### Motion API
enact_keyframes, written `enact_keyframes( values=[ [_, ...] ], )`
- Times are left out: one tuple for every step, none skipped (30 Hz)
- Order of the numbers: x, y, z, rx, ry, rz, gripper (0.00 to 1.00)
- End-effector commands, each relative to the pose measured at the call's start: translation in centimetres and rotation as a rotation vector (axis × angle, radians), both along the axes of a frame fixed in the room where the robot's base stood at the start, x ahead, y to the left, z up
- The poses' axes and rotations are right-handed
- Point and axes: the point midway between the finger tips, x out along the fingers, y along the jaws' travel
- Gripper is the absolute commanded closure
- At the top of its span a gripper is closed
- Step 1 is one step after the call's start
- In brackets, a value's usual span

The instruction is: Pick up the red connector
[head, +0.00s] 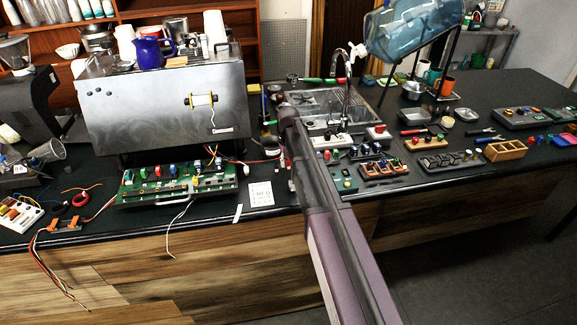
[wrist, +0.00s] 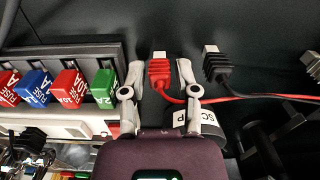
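In the wrist view the red connector (wrist: 159,72) is a ribbed red plug with a pale metal tip and a red wire running off to the right. My gripper (wrist: 160,72) is open, with one finger on each side of the connector. Dark gaps show between the connector and both fingers, so it does not look gripped. In the head view my arm reaches over the bench, and the gripper and connector cannot be made out clearly.
In the wrist view a black connector (wrist: 216,65) lies just right of the right finger. A row of fuses, including a green fuse (wrist: 104,88), stands close to the left finger. In the head view a green circuit board (head: 178,185) lies in front of the steel brewer (head: 165,105).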

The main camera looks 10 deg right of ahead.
Motion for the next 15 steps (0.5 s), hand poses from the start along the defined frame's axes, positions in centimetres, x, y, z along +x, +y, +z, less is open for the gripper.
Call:
enact_keyframes(
  values=[
    [0.00,0.00,0.00,0.000,0.000,0.000,0.60],
    [0.00,0.00,0.00,0.000,0.000,0.000,0.69],
    [0.00,0.00,0.00,0.000,0.000,0.000,0.81],
    [0.00,0.00,0.00,0.000,0.000,0.000,0.90],
    [-0.01,0.00,0.00,0.000,0.000,0.000,0.99],
    [-0.01,0.00,0.00,0.000,0.000,0.000,1.00],
    [-0.01,0.00,0.00,0.000,0.000,0.000,1.00],
    [-0.01,0.00,0.00,0.000,0.000,0.000,1.00],
    [-0.01,0.00,0.00,0.000,0.000,0.000,1.00],
    [0.00,0.00,0.00,0.000,0.000,0.000,1.00],
    [0.00,0.00,0.00,0.000,0.000,0.000,1.00],
    [0.00,0.00,0.00,0.000,0.000,0.000,1.00],
    [0.00,0.00,0.00,0.000,0.000,0.000,1.00],
    [0.00,0.00,-0.01,0.000,0.000,0.000,1.00],
    [0.00,0.00,0.00,0.000,0.000,0.000,1.00]
  ],
)
